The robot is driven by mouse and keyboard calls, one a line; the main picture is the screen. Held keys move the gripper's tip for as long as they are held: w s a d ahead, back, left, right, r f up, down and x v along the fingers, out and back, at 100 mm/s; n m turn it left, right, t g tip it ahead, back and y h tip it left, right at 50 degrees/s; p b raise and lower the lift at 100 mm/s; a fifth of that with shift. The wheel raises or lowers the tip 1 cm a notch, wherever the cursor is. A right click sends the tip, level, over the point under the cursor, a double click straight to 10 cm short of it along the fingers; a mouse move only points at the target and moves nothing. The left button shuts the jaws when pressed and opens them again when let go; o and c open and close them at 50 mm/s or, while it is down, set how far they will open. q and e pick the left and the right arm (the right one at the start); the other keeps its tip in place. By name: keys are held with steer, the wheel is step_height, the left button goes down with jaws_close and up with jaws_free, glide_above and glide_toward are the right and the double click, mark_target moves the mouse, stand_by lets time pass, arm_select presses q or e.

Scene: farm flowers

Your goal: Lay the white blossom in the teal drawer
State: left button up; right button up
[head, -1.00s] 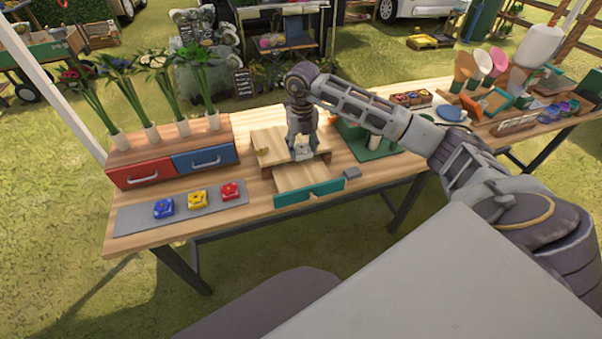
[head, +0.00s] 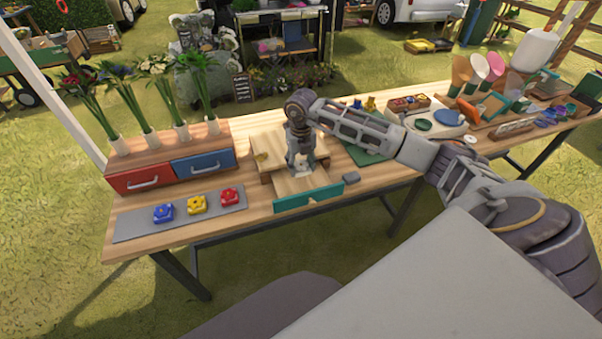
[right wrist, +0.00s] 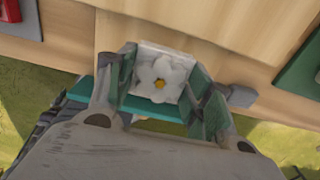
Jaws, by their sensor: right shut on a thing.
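My right gripper (head: 301,170) is shut on the white blossom (right wrist: 160,78), a white flower with a yellow centre on a pale square base. In the right wrist view the blossom sits between the two fingers. The teal drawer (head: 308,199) is pulled out from a low wooden box (head: 268,147) on the table, and its wooden inside shows. The gripper with the blossom is over the open drawer, near its back. In the right wrist view the teal front (right wrist: 150,108) is partly hidden behind the blossom and fingers. My left gripper is not in view.
A grey mat (head: 145,222) at the left carries blue, yellow and red blossoms. Behind it stands a chest with a red drawer (head: 140,179) and a blue drawer (head: 203,161). A small grey block (head: 351,178) lies right of the teal drawer. A green mat (head: 368,155) lies farther right.

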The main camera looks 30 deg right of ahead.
mark_target(301, 179)
steer(key=shift+f, duration=0.35)
steer(key=shift+f, duration=1.9)
steer(key=shift+f, duration=0.1)
steer(key=o, duration=1)
step_height(301, 179, up, 12)
steer(key=shift+r, duration=0.15)
